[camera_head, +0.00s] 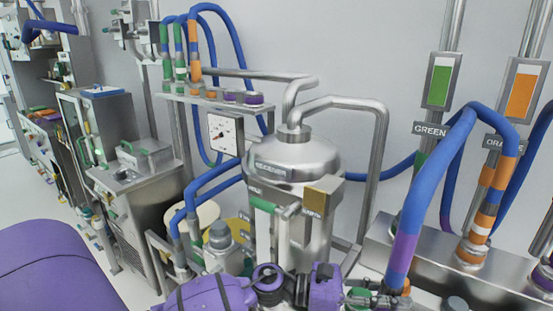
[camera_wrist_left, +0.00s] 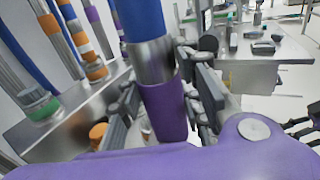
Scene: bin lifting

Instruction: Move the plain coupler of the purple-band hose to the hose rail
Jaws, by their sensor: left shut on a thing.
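The blue hose with the purple band (camera_head: 403,255) hangs down at the lower right of the head view. My left gripper (camera_head: 383,298) is at its lower end. In the left wrist view, the hose (camera_wrist_left: 140,18) runs into a metal collar (camera_wrist_left: 152,60) and a purple sleeve (camera_wrist_left: 164,110), which form the coupler. The left gripper's pads are shut on this coupler from both sides. Its bottom tip is hidden behind my purple arm. The hose rail (camera_head: 172,96) is at upper left, with green and orange hose ends and purple-collared sockets (camera_head: 254,99). My right gripper is not in view.
A steel receiver tank (camera_head: 295,160) with bent pipes stands between the hose and the rail. A steel manifold box (camera_head: 505,288) at right carries an orange-banded hose (camera_head: 485,215). A gauge (camera_head: 225,133) is below the rail. Cabinets (camera_head: 95,120) line the left.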

